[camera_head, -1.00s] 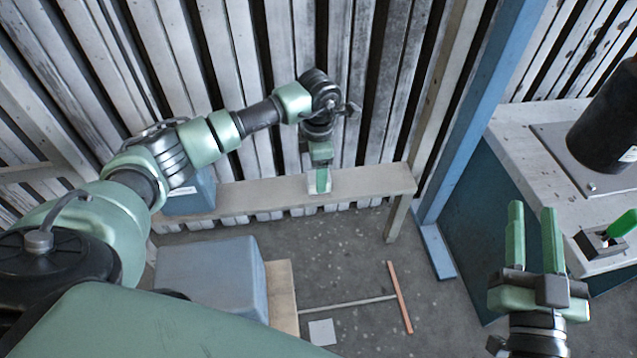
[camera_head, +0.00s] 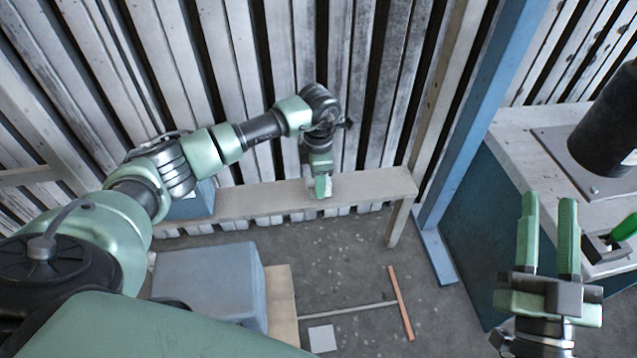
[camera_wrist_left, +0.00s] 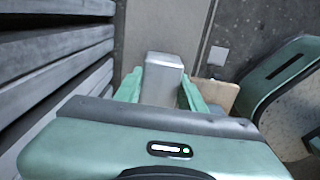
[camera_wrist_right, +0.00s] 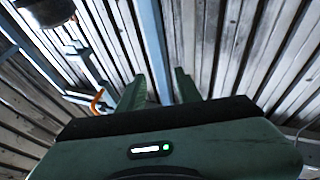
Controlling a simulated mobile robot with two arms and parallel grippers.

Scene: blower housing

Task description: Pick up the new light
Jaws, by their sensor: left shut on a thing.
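My left gripper (camera_head: 321,188) is low at the wooden bench (camera_head: 250,200) by the slatted wall. It is shut on a small pale grey, box-shaped thing, which I take to be the new light (camera_wrist_left: 163,75). In the left wrist view its grey top and side show between the two green fingers. In the head view only a small pale part shows beside the fingers. I cannot tell whether it touches the bench. My right gripper (camera_head: 548,205) is open and empty, in front of the workbench at the right.
The workbench (camera_head: 530,135) carries a black cylinder (camera_head: 607,125) on a plate and a green-handled part (camera_head: 625,228). A blue post (camera_head: 470,120) stands beside it. A blue-grey box (camera_head: 205,285) is at the lower left. A blue box sits on the bench's left end.

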